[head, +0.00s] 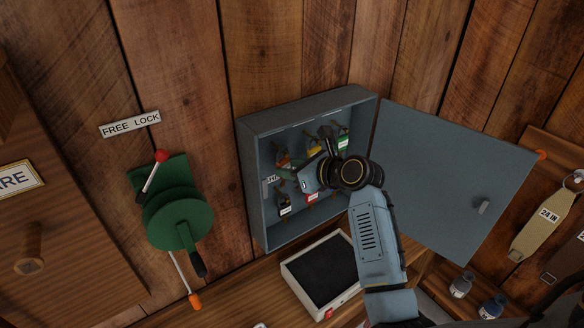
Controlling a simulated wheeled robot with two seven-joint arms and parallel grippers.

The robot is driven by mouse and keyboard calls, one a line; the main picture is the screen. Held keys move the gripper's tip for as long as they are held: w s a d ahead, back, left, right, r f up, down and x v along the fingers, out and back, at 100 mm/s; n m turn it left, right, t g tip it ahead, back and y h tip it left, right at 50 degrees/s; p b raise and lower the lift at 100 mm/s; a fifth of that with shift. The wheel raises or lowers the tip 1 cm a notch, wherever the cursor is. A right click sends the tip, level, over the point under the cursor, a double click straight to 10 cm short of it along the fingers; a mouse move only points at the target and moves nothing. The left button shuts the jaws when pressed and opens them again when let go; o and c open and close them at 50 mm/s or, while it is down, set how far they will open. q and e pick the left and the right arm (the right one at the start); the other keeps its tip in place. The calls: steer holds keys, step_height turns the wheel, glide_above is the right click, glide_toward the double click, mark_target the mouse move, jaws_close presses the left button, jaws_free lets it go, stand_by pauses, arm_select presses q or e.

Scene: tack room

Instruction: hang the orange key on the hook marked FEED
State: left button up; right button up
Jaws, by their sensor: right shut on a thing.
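The blue-grey key cabinet (254,212) hangs open on the plank wall, with small coloured keys and tags inside. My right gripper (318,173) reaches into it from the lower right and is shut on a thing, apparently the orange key. The wrist and fingers hide most of the grip. A small orange piece (283,159) shows just left of the gripper; I cannot tell whether it is held or hanging. A red-edged tag (312,198), a white tag (285,210) and a green tag (343,142) show around the gripper. I cannot read a FEED mark. My left gripper is out of view.
The cabinet door (445,180) stands swung open to the right, close to my right arm. A white tray with a dark lining (292,275) lies below on the wooden bench. A green lever device (178,215) is on the wall at left. Two small bottles (461,285) stand at lower right.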

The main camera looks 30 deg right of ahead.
steer(key=o, duration=1.1)
